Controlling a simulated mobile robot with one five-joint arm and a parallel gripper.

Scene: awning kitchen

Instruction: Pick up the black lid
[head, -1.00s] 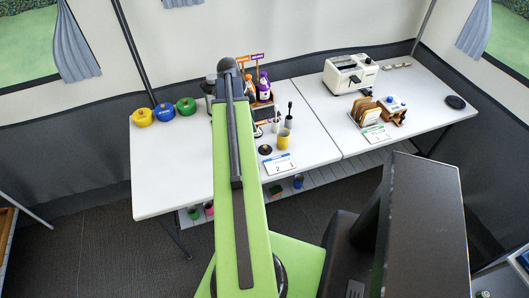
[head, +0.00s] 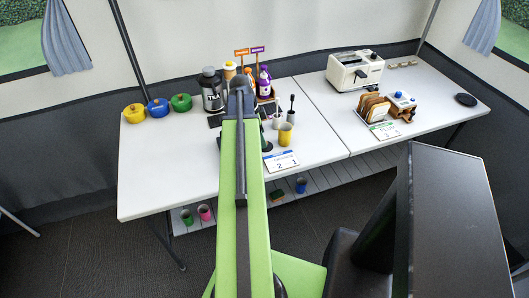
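A flat black disc (head: 465,99), which may be the black lid, lies at the far right of the right table. In the earlier frame a smaller black disc with a knob lay left of the yellow cup (head: 286,135); that spot is now mostly covered by my arm, and only a dark patch shows there.
Yellow, blue and green lidded pots (head: 157,107) stand at the table's left. Bottles (head: 264,82) stand behind my arm. A calendar card (head: 281,160) lies in front of the yellow cup. A toaster (head: 355,72) and a toast rack (head: 374,107) are on the right table (head: 430,85). The left table's front left is clear.

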